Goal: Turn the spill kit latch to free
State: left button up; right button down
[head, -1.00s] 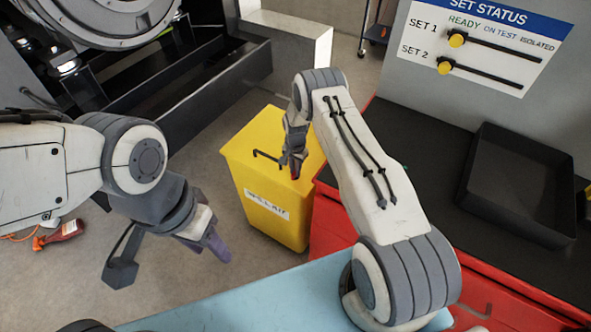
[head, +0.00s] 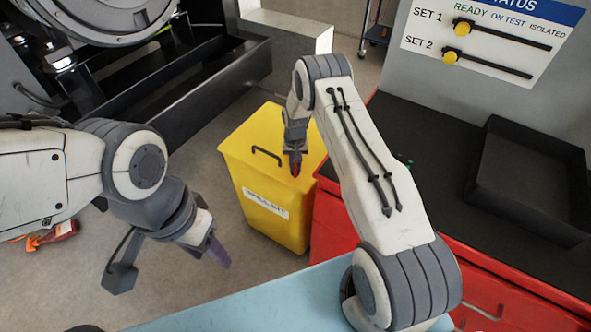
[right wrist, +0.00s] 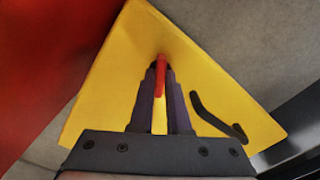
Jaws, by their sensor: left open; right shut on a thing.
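The yellow spill kit box (head: 270,190) stands on the floor, with a black handle (head: 267,156) on its lid. Its red latch (head: 295,169) is on the lid near the right side. My right gripper (head: 294,160) points down at the lid and is shut on the latch. In the right wrist view the red latch (right wrist: 160,74) sits between the two fingers (right wrist: 161,92), and the black handle (right wrist: 216,118) lies apart to the right. Part of the latch is hidden by the fingers. My left gripper (head: 218,252) is open and empty, left of the box.
A red cabinet (head: 330,222) with a black top stands close at the box's right and carries a black tray (head: 530,180). A black genset frame (head: 190,100) is behind left. A red-orange object (head: 55,235) lies on the floor at left.

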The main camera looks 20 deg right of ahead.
aim_at(295, 168)
jog(key=n+b, duration=0.2)
jog(key=n, duration=0.3)
jog(key=shift+f+n, duration=0.1)
jog(key=shift+n, duration=0.3)
jog(key=n+b, duration=0.1)
jog(key=n, duration=0.4)
jog(key=shift+n+b, duration=0.3)
jog(key=shift+b, duration=0.1)
jog(key=c, duration=0.9)
grip_release()
notch_tip(295, 168, up, 11)
jog(key=shift+f, duration=0.15)
